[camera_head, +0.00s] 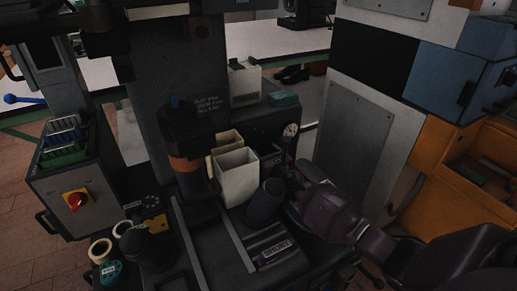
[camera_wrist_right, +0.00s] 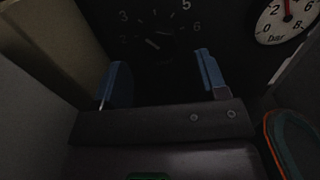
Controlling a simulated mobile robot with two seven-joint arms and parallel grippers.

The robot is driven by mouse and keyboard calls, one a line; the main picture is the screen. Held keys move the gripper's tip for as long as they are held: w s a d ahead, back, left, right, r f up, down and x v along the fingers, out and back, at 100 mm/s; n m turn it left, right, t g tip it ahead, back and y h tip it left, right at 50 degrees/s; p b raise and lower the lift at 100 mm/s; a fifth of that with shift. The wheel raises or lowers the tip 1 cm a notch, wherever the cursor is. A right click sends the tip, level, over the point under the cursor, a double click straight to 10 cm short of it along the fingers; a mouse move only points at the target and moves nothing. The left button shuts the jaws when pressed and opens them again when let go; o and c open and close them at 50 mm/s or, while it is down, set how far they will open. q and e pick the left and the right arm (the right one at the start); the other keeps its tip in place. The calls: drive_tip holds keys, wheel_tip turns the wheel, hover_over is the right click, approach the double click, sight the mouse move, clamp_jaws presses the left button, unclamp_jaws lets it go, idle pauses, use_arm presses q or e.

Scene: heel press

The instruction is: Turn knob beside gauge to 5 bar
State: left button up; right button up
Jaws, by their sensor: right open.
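The dark knob (camera_wrist_right: 165,45) shows in the right wrist view on a black panel, ringed by pale numbers including 3, 5 and 6. A short white mark shows on it; which number it points at is hard to tell. The round white gauge (camera_wrist_right: 286,18), marked bar, is right of the knob; its red needle points nearly straight up, and its top is cut off. The gauge also shows in the head view (camera_head: 291,129). My right gripper (camera_wrist_right: 164,78) is open, its blue fingertips left and right below the knob; contact is not visible. My left gripper is not in view.
A cream bin (camera_head: 237,178) and a dark cylinder (camera_head: 265,201) stand left of my right gripper. A tan wall (camera_wrist_right: 55,45) is close to the left finger in the wrist view. A green-and-orange rimmed object (camera_wrist_right: 290,145) lies at lower right there.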

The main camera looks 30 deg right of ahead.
sight(259, 146)
drive_tip(key=w, duration=0.3)
drive_tip(key=shift+f+b, duration=0.15)
drive_tip(key=shift+b, duration=0.15)
drive_tip(key=shift+w+d, duration=0.1)
drive_tip(key=shift+w, duration=0.2)
drive_tip(key=c, duration=0.9)
